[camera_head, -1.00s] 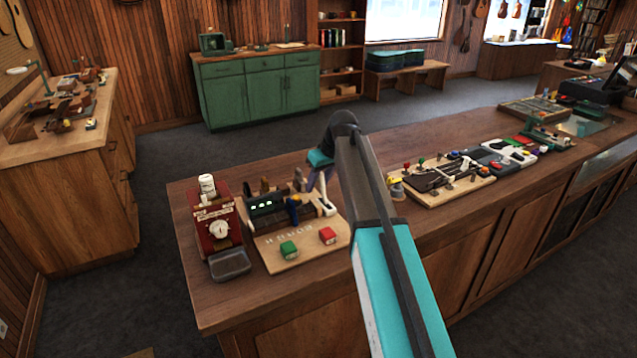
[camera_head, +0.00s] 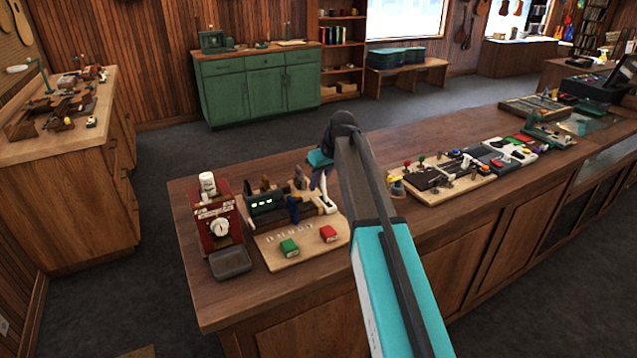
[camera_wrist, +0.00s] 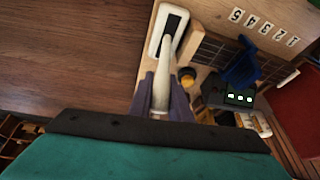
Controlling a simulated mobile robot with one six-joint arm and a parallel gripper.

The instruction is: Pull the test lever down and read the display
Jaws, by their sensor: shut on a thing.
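My gripper (camera_wrist: 163,100) is shut on the white test lever (camera_wrist: 163,72) in the wrist view. The lever rises from a dark slot in a white plate (camera_wrist: 167,22) on a wooden board. In the head view my gripper (camera_head: 319,180) is over the board's back right corner, and my wrist hides part of it. The display (camera_wrist: 240,98) is a dark box with lit green marks, too small to read. It also shows in the head view (camera_head: 268,205), left of the lever plate (camera_head: 327,203).
Another board (camera_head: 446,183) of parts lies right.

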